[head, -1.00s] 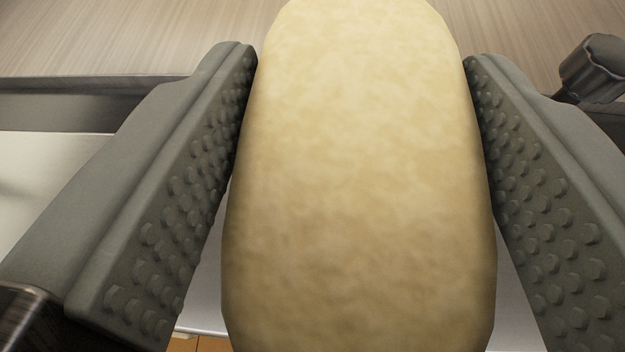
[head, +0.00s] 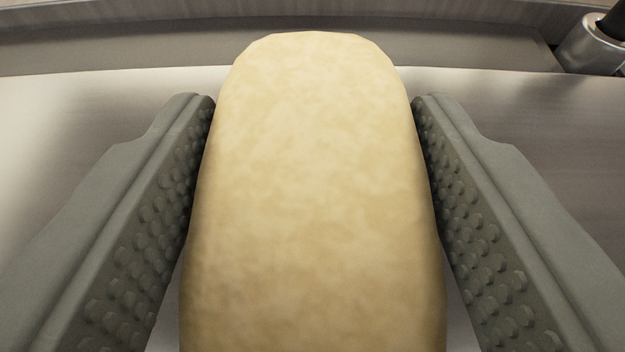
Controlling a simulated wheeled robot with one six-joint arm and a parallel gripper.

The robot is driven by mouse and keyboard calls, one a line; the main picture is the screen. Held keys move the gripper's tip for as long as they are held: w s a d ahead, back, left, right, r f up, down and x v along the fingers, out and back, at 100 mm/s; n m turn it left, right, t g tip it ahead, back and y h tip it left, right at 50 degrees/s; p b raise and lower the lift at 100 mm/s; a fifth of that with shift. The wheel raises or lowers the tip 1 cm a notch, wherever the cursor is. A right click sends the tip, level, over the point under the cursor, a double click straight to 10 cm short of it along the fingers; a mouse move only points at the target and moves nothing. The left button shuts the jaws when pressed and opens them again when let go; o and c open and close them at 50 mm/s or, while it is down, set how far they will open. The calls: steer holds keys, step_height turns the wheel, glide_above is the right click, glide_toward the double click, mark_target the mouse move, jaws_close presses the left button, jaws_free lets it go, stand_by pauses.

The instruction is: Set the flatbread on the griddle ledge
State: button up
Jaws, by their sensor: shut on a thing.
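The flatbread (head: 315,190) is a pale tan, mottled, rounded oblong in the middle of the view. My gripper (head: 315,105) is shut on it, with one grey studded finger pressed against each long side. Its rounded far end sticks out past the fingertips, and its near end runs off the bottom of the picture. Beneath and beyond it is a smooth pale metal surface (head: 100,100), which may be the griddle ledge. I cannot tell whether the flatbread touches this surface.
A raised grey metal strip (head: 150,48) runs across the back of the surface. A shiny metal cylinder with a dark part (head: 592,48) stands at the upper right. The surface looks bare to the left and right of the fingers.

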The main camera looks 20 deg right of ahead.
steer(key=o, duration=1)
steer(key=shift+c, duration=0.2)
steer(key=shift+s+a+r, duration=0.15)
steer(key=shift+s+r, duration=0.15)
steer(key=shift+s, duration=0.15)
steer(key=v, duration=1.1)
